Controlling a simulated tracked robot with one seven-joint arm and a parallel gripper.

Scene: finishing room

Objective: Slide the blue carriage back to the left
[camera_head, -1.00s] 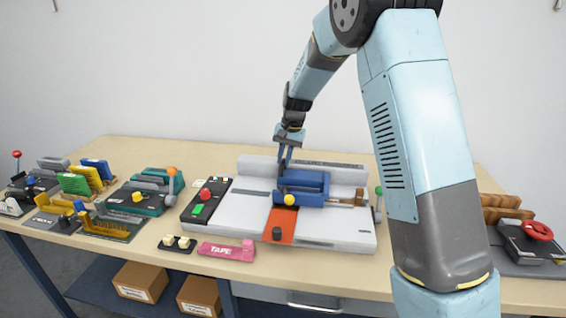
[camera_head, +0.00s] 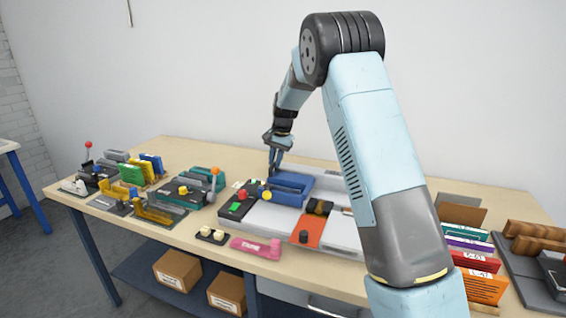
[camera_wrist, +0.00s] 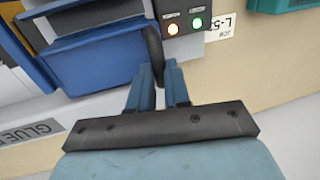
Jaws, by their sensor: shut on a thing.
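The blue carriage (camera_head: 292,187) sits on the grey bed of the machine (camera_head: 270,217), left of the orange strip (camera_head: 310,232) and close to the dark control box (camera_head: 238,203). My gripper (camera_head: 273,168) is at the carriage's back left. In the wrist view the carriage (camera_wrist: 95,55) fills the upper left, and a dark curved handle (camera_wrist: 153,45) comes down beside it between the fingers of my gripper (camera_wrist: 157,80). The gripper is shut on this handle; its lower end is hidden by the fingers.
The control box has an orange and a green light (camera_wrist: 197,23) in the wrist view. Several fixtures stand on the left of the bench, and several coloured folders (camera_head: 475,262) on the right.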

